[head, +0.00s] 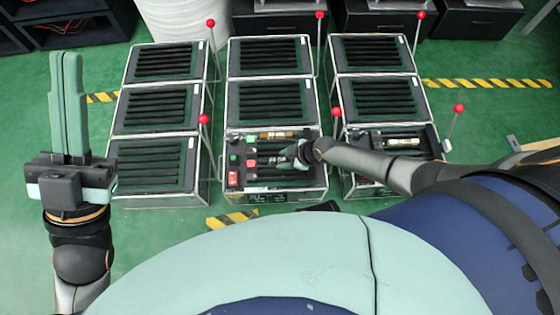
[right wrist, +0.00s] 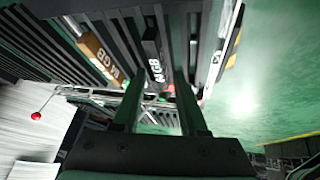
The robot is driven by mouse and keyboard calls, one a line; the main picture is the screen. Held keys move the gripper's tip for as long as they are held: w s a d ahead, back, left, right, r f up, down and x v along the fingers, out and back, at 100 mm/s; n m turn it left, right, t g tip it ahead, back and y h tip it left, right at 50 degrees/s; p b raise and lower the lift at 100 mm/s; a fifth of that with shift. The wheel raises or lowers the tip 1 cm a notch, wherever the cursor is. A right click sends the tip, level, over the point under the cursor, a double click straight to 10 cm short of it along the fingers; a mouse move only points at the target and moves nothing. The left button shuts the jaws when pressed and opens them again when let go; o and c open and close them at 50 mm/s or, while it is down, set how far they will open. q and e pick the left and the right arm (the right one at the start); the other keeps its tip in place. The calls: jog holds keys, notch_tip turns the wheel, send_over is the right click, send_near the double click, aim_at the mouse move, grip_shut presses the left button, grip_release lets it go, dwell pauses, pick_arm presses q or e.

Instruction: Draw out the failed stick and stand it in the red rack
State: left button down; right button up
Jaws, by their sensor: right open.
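In the head view my right gripper (head: 290,155) is over the front box (head: 325,175) of the middle column. It is open; the right wrist view shows its two fingers (right wrist: 160,88) apart. A black stick (right wrist: 153,58) marked GB lies beyond the gap between the fingertips; I cannot tell if they touch it. A tan stick (right wrist: 98,55), also marked GB, lies to its left, and shows in the head view (head: 276,135). Small red (head: 232,179) and green (head: 234,158) pieces sit at the box's left; I cannot tell which is the red rack. My left gripper (head: 68,60) points up, shut, with nothing in it.
Slotted black boxes stand in three columns. Several red-knobbed levers (head: 459,109) rise beside them. A pale stick (head: 403,141) lies in the right front box. Striped yellow tape (head: 480,83) marks the green floor. The floor between my left gripper and the boxes is clear.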

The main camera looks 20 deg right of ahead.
aim_at(278, 161)
pick_arm(q)
jog(key=shift+d+f+b, duration=0.15)
jog(key=shift+f+b, duration=0.5)
jog(key=shift+f, duration=0.55)
pick_arm(e)
jog(key=shift+x, duration=1.5)
grip_shut()
jog(key=shift+c, duration=1.6)
grip_release()
pick_arm(q)
jog(key=shift+w, duration=0.1)
pick_arm(e)
jog(key=shift+s+a, duration=0.1)
grip_shut()
